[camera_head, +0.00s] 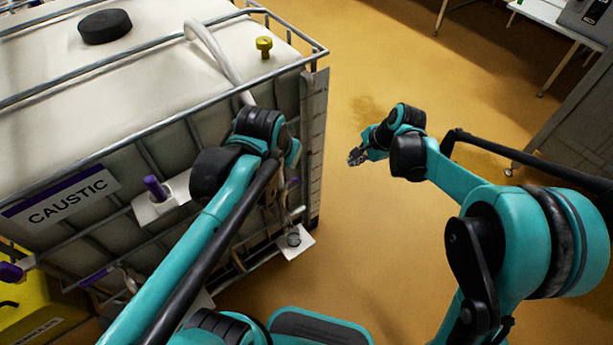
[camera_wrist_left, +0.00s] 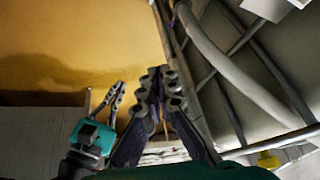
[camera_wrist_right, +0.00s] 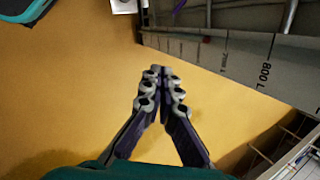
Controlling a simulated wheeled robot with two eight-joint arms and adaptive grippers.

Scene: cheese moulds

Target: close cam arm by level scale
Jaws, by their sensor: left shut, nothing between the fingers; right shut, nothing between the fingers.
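The level scale (camera_head: 316,120) is a pale strip with volume marks down the corner of the caustic tank (camera_head: 60,130). It shows large in the right wrist view (camera_wrist_right: 235,62), where "800 L" is readable. My right gripper (camera_head: 356,157) is shut and empty over the floor, right of the scale.
A pale hose (camera_head: 212,55) drops over the tank's caged edge. A yellow cap (camera_head: 264,44) and black lid (camera_head: 105,26) are on top. A purple-handled fitting (camera_head: 155,187) is on the front. The floor (camera_head: 370,60) right of the tank is clear.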

